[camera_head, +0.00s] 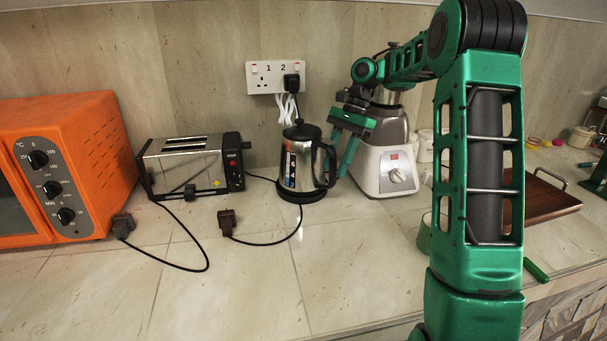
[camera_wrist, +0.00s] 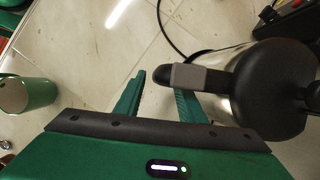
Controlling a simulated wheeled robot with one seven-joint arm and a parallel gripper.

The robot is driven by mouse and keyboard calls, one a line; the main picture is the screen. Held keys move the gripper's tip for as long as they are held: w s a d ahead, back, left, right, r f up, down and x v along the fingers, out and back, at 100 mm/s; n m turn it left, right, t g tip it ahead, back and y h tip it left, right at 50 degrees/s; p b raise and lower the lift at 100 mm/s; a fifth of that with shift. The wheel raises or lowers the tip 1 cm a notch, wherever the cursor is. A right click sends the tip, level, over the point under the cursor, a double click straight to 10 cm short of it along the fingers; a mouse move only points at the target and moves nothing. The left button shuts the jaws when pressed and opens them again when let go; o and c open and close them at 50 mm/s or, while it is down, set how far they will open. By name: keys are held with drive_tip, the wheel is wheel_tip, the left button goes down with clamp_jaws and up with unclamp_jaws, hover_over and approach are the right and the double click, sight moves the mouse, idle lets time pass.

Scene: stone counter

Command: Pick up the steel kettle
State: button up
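The steel kettle (camera_head: 299,168) stands upright on its black base on the counter, with a black lid and its black handle on the right. In the wrist view its lid (camera_wrist: 270,90) and the top of its handle (camera_wrist: 190,77) show at the upper right. My gripper (camera_head: 340,158) is at the handle side of the kettle with its fingers pointing down. In the wrist view my gripper (camera_wrist: 155,97) is open, and the outer end of the handle shows over the gap between the fingers. The right finger is partly hidden by the handle. I cannot tell whether anything touches.
A white blender base (camera_head: 388,172) stands close right of the kettle. A toaster (camera_head: 187,163) and an orange oven (camera_head: 85,150) are left. A green mug (camera_wrist: 28,93) is near.

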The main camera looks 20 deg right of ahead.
drive_tip(key=shift+a+f, duration=0.2)
drive_tip(key=shift+f, duration=0.4)
drive_tip(key=shift+s, duration=0.1)
clamp_jaws()
drive_tip(key=shift+w+a+r, duration=0.1)
drive_tip(key=shift+w+r, duration=0.1)
idle(0.8)
